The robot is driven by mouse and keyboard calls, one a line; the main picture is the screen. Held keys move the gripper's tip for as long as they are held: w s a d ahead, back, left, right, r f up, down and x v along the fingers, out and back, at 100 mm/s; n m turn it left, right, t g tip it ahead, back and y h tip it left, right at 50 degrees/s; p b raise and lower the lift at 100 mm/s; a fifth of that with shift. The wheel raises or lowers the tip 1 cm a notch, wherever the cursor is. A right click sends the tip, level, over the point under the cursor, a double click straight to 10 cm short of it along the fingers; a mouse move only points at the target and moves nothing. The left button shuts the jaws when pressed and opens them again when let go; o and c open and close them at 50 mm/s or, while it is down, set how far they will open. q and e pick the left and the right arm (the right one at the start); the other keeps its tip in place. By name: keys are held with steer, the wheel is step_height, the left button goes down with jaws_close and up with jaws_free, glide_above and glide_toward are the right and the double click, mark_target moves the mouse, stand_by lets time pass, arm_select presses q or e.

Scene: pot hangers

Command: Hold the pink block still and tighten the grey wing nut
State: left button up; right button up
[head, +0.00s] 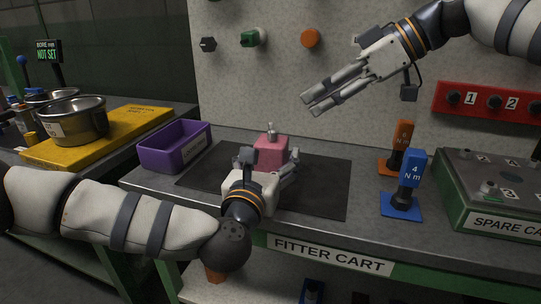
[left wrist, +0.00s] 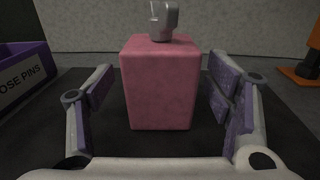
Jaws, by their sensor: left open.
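The pink block (head: 277,147) stands upright on the dark mat, and it fills the middle of the left wrist view (left wrist: 160,85). The grey wing nut (head: 271,129) sits on top of the block; its upper end is cut off in the left wrist view (left wrist: 162,20). My left gripper (head: 266,168) is open, with one finger on each side of the block. In the left wrist view a gap shows between the block and each finger. My right gripper (head: 312,102) hangs empty in the air, above and to the right of the block. Its fingers look close together.
A purple bin (head: 160,160) stands left of the mat (head: 320,190). An orange tool (head: 401,142) and a blue tool (head: 409,177) stand to the right, beside a spare-parts case (head: 480,188). The right part of the mat is clear.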

arm_select(q)
steer(key=shift+x, duration=1.1)
jaws_close()
